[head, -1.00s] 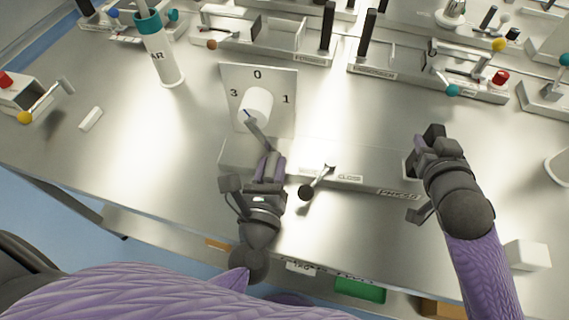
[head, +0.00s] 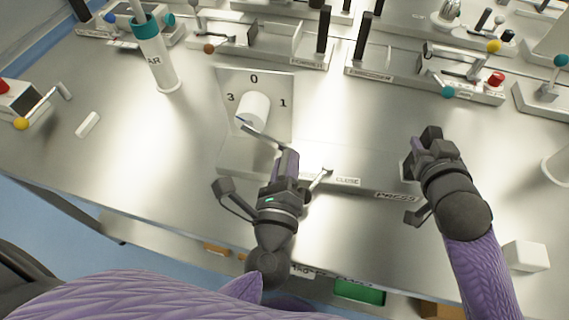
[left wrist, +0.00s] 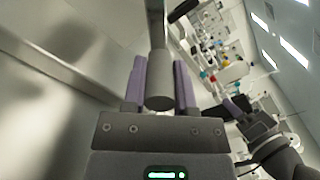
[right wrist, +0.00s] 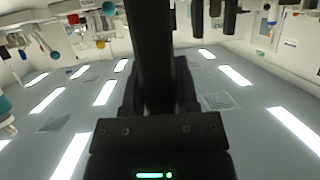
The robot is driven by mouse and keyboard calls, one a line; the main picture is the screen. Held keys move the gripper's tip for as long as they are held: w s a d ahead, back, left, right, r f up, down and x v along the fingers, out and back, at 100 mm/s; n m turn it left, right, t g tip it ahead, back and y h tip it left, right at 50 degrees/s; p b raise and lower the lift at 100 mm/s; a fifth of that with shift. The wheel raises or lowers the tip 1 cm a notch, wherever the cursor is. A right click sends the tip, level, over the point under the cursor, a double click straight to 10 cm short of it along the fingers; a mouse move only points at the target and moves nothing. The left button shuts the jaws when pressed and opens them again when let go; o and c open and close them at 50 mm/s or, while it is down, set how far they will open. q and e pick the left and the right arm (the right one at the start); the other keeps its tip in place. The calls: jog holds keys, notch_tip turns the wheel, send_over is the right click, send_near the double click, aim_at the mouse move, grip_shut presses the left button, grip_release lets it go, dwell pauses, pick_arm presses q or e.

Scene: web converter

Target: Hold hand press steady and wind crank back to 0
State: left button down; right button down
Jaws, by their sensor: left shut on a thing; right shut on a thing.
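The crank's white hub (head: 253,108) sits on an upright plate (head: 273,82) marked 0 at the top, 1 at the right and 3 at the left. Its thin arm (head: 262,134) slants down and right to my left gripper (head: 287,165). My left gripper is shut on the crank's grey handle (left wrist: 160,82), between its purple fingers in the left wrist view. The hand press (head: 397,196) carries its label at the base's right front. My right gripper (head: 430,142) is shut on the dark press handle (right wrist: 151,50), a thick upright bar in the right wrist view.
A small lever (head: 320,177) by the CLOSE label (head: 346,181) is partly behind my left gripper. A teal-topped cylinder (head: 155,55) stands behind left, a white block (head: 525,256) at front right. Other devices line the back.

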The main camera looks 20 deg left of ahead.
pick_arm(q)
jog(key=shift+c, duration=2)
grip_release()
